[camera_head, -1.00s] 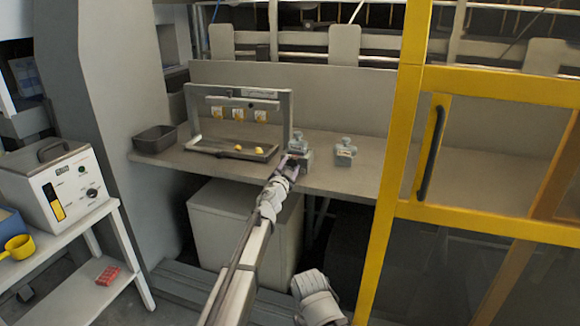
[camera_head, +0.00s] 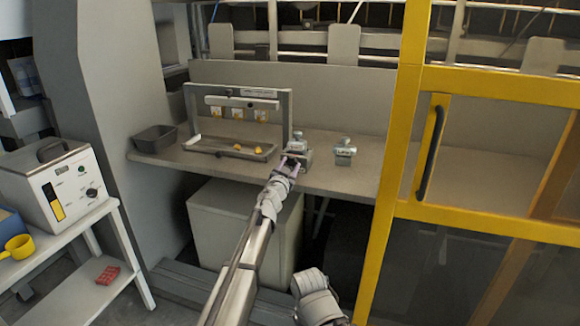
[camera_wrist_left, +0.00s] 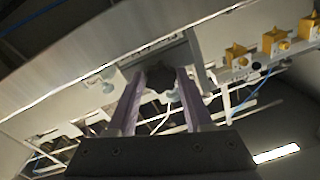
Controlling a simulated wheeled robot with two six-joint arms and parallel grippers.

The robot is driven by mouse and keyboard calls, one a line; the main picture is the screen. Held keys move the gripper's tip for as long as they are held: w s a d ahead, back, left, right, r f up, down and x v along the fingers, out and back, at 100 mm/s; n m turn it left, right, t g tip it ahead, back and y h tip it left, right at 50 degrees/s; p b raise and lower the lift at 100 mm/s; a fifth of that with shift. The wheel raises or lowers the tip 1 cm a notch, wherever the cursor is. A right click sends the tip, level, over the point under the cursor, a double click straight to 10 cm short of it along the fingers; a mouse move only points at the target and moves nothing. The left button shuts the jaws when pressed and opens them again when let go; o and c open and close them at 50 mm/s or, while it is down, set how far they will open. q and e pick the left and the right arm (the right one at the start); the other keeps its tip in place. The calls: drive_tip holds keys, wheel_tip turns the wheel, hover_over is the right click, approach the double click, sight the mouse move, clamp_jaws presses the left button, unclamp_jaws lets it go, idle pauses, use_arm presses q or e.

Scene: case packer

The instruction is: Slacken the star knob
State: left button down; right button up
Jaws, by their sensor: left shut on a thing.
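The star knob (camera_wrist_left: 160,78) is a dark, lobed knob, seen between my left fingertips in the left wrist view. It sits on the front of a small grey clamp block (camera_head: 298,145) near the front edge of the bench. My left gripper (camera_head: 290,162) reaches up to this block from below. In the left wrist view its two pale purple fingers (camera_wrist_left: 161,88) are shut on the knob from both sides. In the head view the gripper mostly hides the knob. My right gripper is not in view.
A second grey block (camera_head: 344,152) stands to the right on the bench (camera_head: 330,180). A grey frame (camera_head: 288,108) with yellow parts and a dark bin (camera_head: 154,139) stand to the left. A yellow guard post (camera_head: 393,170) rises at the right.

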use_arm(q)
drive_tip(key=shift+c, duration=1.5)
unclamp_jaws()
drive_tip(key=v, duration=0.8)
